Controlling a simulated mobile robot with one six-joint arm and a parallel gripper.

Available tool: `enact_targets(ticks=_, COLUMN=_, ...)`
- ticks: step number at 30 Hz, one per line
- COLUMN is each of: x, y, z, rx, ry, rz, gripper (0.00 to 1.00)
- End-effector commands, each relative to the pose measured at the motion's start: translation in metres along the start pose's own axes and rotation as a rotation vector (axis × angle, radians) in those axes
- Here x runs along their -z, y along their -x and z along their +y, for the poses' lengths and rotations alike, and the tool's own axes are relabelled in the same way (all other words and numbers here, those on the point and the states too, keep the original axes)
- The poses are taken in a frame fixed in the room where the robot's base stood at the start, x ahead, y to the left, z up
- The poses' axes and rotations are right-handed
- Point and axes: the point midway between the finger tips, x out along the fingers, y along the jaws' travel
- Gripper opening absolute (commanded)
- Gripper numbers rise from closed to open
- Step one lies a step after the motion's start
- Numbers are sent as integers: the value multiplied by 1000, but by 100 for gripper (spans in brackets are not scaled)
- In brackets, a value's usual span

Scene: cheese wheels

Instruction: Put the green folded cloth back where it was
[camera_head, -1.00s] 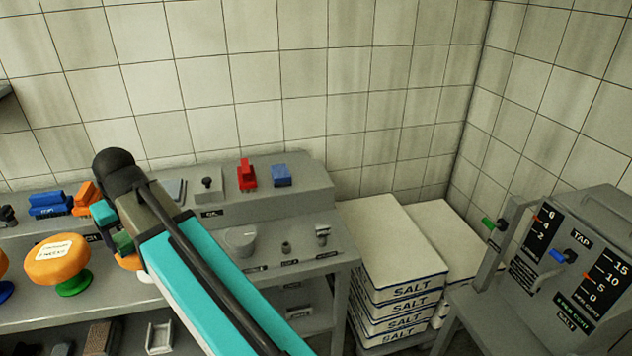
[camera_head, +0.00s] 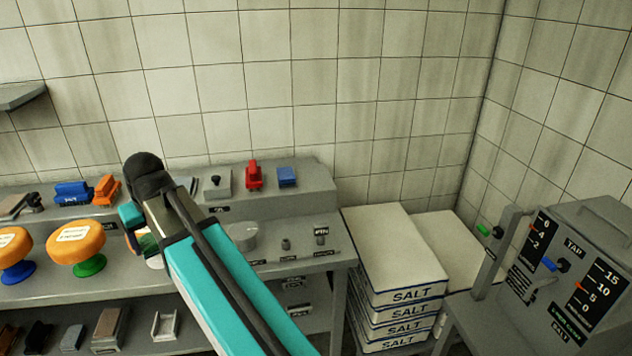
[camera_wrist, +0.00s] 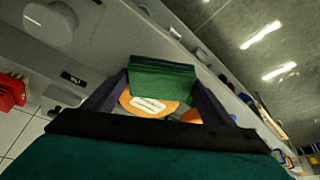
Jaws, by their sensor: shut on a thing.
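The green folded cloth (camera_wrist: 162,80) is held between the two fingers of my gripper (camera_wrist: 163,92) in the wrist view. My gripper is shut on it. In the head view my arm reaches over the left part of the grey bench, and it mostly hides the gripper and cloth. Behind the cloth in the wrist view, an orange cheese wheel (camera_wrist: 150,107) with a white label partly shows. I cannot tell whether the cloth touches anything below it.
Two orange wheels on stands (camera_head: 76,243) (camera_head: 12,245) stand left of my arm. A raised back ledge (camera_head: 310,200) carries a red item (camera_head: 254,175) and blue blocks (camera_head: 287,177) (camera_head: 72,193). Stacked salt sacks (camera_head: 395,255) and a grey dial machine (camera_head: 575,265) are at the right.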

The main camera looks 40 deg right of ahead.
Motion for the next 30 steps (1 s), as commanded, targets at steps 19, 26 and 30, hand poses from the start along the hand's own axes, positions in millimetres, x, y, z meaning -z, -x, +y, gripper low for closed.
enact_targets(ticks=19, x=-48, y=-27, z=-9, rx=6, ry=14, rz=-3, gripper=60)
enact_targets(ticks=26, x=-71, y=-39, z=-9, rx=7, ry=17, rz=-3, gripper=60)
enact_targets(ticks=30, x=-74, y=-41, z=-9, rx=7, ry=17, rz=-3, gripper=60)
